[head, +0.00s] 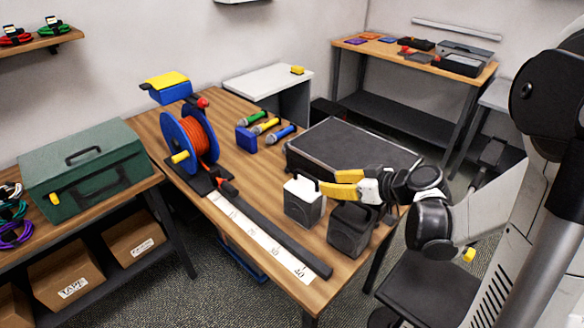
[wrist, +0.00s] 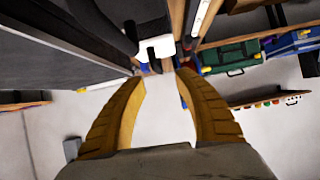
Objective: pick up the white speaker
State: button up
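The white speaker (head: 304,200), with a white top and a grey front, stands upright near the front edge of the wooden table (head: 245,165). My gripper (head: 325,184) has yellow fingers pointing left, just beside the speaker's upper right in the head view; contact cannot be told. In the wrist view, a white block, apparently the white speaker (wrist: 155,46), shows beyond the fingertips. The gripper (wrist: 161,76) is open there, with a clear empty gap between the fingers.
A black speaker (head: 350,230) stands close to the right of the white one. A large dark case (head: 345,145) lies behind. An orange cable reel (head: 190,138), a long ruler strip (head: 262,238) and several microphones (head: 266,127) share the table.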

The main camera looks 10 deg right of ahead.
aim_at(307, 176)
jog(key=shift+n, duration=0.3)
jog(key=b+x, duration=0.1)
jog(key=x, duration=0.2)
jog(key=b+x, duration=0.1)
jog(key=x, duration=0.3)
jog(key=r+b+x, duration=0.1)
jog(key=x, duration=0.3)
jog(key=shift+w+d, duration=0.2)
jog(key=shift+w, duration=0.2)
jog(key=shift+s+r, duration=0.1)
jog(key=shift+c, duration=0.4)
grip_shut()
